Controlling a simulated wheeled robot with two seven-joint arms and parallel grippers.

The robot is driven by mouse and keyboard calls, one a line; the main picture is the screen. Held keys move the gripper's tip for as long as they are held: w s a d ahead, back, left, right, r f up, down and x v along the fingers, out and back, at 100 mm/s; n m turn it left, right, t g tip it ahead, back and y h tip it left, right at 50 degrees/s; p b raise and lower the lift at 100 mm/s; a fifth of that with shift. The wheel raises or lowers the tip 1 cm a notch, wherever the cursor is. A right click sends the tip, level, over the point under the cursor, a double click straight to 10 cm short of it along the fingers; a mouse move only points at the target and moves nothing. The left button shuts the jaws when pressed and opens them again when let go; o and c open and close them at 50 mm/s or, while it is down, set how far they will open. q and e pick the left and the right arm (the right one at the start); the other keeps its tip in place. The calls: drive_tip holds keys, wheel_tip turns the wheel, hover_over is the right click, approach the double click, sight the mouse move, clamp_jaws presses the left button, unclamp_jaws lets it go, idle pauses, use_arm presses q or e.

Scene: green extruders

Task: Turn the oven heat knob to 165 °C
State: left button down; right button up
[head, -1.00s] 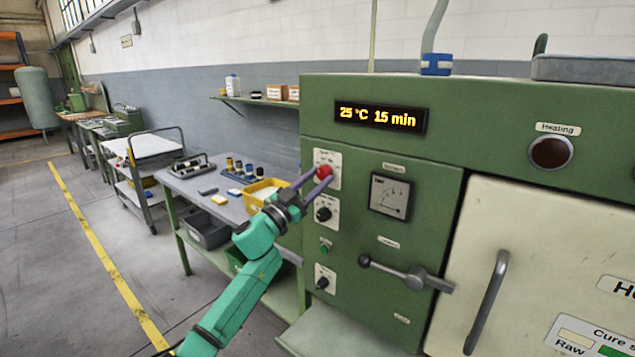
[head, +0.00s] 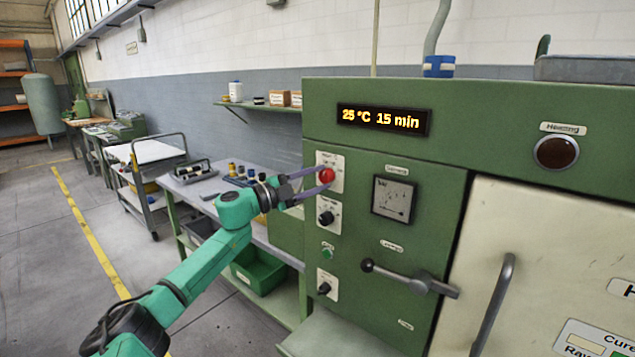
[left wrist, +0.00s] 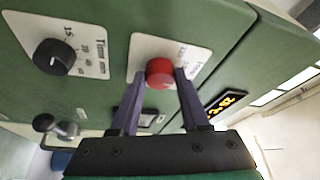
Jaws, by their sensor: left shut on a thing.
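The red heat knob (head: 326,176) sits on a white dial plate (head: 334,161) at the upper left of the green oven front. My left gripper (head: 322,178) is shut on it, one finger above and one below in the head view. In the left wrist view the red knob (left wrist: 160,72) lies between the two purple-grey fingertips (left wrist: 160,75). The display (head: 383,119) reads 25 °C and 15 min. The dial's scale is too small to read and partly hidden by the fingers. My right gripper is not in view.
A black time knob (head: 326,218) sits just below, also seen in the left wrist view (left wrist: 54,57). A lever handle (head: 410,278) and door handle (head: 493,305) stick out to the right. A work table and green bin (head: 259,270) stand to the left.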

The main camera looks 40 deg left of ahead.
use_arm(q)
drive_tip(key=m, duration=0.1)
drive_tip(key=m+g, duration=0.1)
drive_tip(key=m, duration=0.2)
drive_tip(key=shift+r+m+g+p, duration=0.3)
drive_tip(key=shift+g+p, duration=0.05)
drive_tip(key=shift+g, duration=0.05)
drive_tip(key=m, duration=0.2)
drive_tip(key=m+g+y+p, duration=0.1)
drive_tip(key=m, duration=0.1)
drive_tip(key=shift+r+g+y, duration=0.2)
drive_tip(key=shift+g+y, duration=0.1)
drive_tip(key=shift+m+p, duration=0.3)
drive_tip(key=shift+c, duration=2)
unclamp_jaws()
